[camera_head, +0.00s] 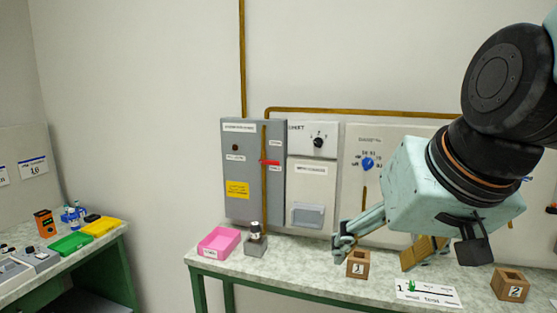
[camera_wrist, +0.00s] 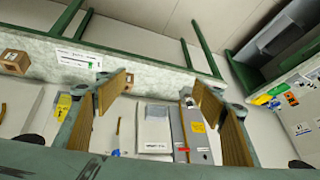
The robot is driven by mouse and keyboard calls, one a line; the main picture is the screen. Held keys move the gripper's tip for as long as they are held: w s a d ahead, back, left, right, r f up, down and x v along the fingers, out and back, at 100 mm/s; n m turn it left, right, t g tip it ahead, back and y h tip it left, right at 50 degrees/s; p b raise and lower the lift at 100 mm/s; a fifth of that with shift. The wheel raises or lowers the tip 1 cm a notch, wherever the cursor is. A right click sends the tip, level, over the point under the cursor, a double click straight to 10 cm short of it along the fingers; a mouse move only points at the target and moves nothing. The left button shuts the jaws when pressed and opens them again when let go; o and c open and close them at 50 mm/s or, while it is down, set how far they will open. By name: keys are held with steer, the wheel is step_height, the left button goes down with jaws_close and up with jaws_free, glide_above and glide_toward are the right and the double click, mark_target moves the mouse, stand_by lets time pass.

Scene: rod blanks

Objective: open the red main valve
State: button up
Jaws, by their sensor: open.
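The red main valve handle (camera_head: 270,162) sits on a vertical brown pipe (camera_head: 264,195) at the right side of the grey cabinet (camera_head: 240,206). The handle lies roughly horizontal, across the pipe. Small labels beside it are too small to read. In the wrist view a small red mark, likely the handle (camera_wrist: 183,150), shows by the cabinet. My gripper (camera_head: 385,246) is open and empty, to the right of the valve and lower, in front of the panels above the bench. In the wrist view its wide-spread fingers (camera_wrist: 168,105) have nothing between them.
A pink tray (camera_head: 219,243) and a grey block with a dark-topped piece (camera_head: 256,243) stand below the cabinet. Numbered wooden blocks (camera_head: 358,265) (camera_head: 511,284) and a white card (camera_head: 428,292) lie near my gripper. A blue knob (camera_head: 368,163) and black dial (camera_head: 318,142) are on neighbouring panels.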

mark_target(272, 158)
steer(key=w+a+r+m+t+p, duration=0.15)
steer(key=w+a, duration=0.25)
steer(key=w, duration=0.7)
steer(key=w+a+r+m+t+p, duration=0.1)
steer(key=w+a+r+t+p, duration=0.2)
steer(key=w, duration=0.9)
steer(key=w+a+r+m+t+p, duration=0.1)
steer(key=w+a+r, duration=0.1)
steer(key=w+a, duration=0.65)
steer(key=w+a+f+t+h+p, duration=0.1)
steer(key=w+a+f+t+h, duration=0.1)
steer(key=w+a, duration=0.4)
steer(key=w+a+f+t+h+p, duration=0.2)
steer(key=w+a+f+t+h, duration=0.1)
steer(key=w, duration=0.6)
steer(key=shift+w+a+f+n+h, duration=0.2)
steer(key=shift+a+f+n+h, duration=0.3)
steer(key=shift+a+f, duration=0.9)
steer(key=shift+w+r, duration=0.1)
steer(key=shift+r+x, duration=0.1)
steer(key=shift+x, duration=3.3)
steer(key=shift+r+x, duration=0.15)
steer(key=shift+x, duration=3.25)
steer(key=shift+d, duration=0.1)
steer(key=shift+c, duration=0.2)
steer(key=c, duration=1.1)
